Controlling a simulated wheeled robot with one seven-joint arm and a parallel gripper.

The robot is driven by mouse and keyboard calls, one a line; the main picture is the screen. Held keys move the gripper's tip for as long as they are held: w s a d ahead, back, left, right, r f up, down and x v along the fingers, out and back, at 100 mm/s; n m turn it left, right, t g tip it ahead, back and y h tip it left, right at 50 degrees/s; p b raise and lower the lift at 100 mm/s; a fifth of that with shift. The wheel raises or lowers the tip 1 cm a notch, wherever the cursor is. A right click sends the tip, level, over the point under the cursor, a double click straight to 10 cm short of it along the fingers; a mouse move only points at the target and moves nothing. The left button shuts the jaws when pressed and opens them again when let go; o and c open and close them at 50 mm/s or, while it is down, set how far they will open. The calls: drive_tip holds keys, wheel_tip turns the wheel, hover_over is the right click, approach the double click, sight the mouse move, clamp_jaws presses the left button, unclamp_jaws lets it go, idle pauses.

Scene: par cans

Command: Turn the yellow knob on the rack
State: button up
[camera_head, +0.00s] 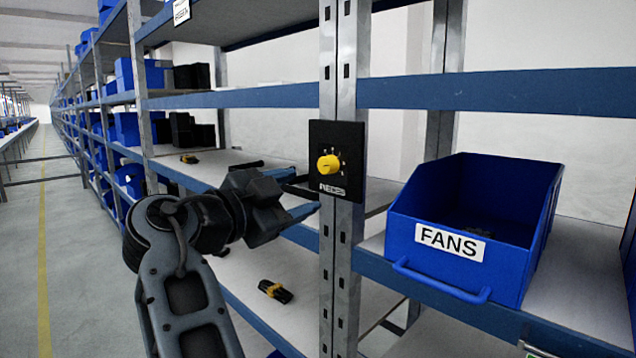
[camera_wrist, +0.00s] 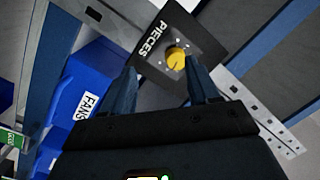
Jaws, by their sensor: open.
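The yellow knob (camera_head: 328,164) sits on a black square panel (camera_head: 350,135) fixed to the grey metal upright of the rack (camera_head: 340,270). In the wrist view the knob (camera_wrist: 176,58) shows beyond and between my two fingertips, with the panel (camera_wrist: 205,42) tilted in the picture and lettered "PIECES". My gripper (camera_head: 306,192) is just left of and slightly below the knob in the head view. It is open and empty, and its fingers (camera_wrist: 162,84) point toward the panel. I see no finger touching the knob.
A blue bin labelled "FANS" (camera_head: 470,267) stands on the shelf right of the upright. Blue shelf beams (camera_head: 500,92) run to both sides. Black and yellow items (camera_head: 275,291) lie on a lower shelf. An open aisle (camera_head: 65,250) lies to the left.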

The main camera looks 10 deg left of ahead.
sight(323, 167)
drive_tip(key=shift+m+h, duration=0.3)
drive_tip(key=shift+m, duration=0.3)
drive_tip(key=shift+w+d+r+p, duration=0.2)
drive_tip(key=shift+w+d+r, duration=0.35)
drive_tip(key=shift+w, duration=0.45)
drive_tip(key=shift+w+d+r+p, duration=0.15)
drive_tip(key=shift+w+d+r, duration=0.3)
drive_tip(key=shift+w, duration=0.5)
drive_tip(key=shift+w+d+r+p, duration=0.2)
drive_tip(key=shift+w+d+r, duration=0.35)
drive_tip(key=shift+w, duration=0.45)
drive_tip(key=shift+f, duration=0.1)
drive_tip(key=shift+c, duration=0.3)
drive_tip(key=c, duration=1)
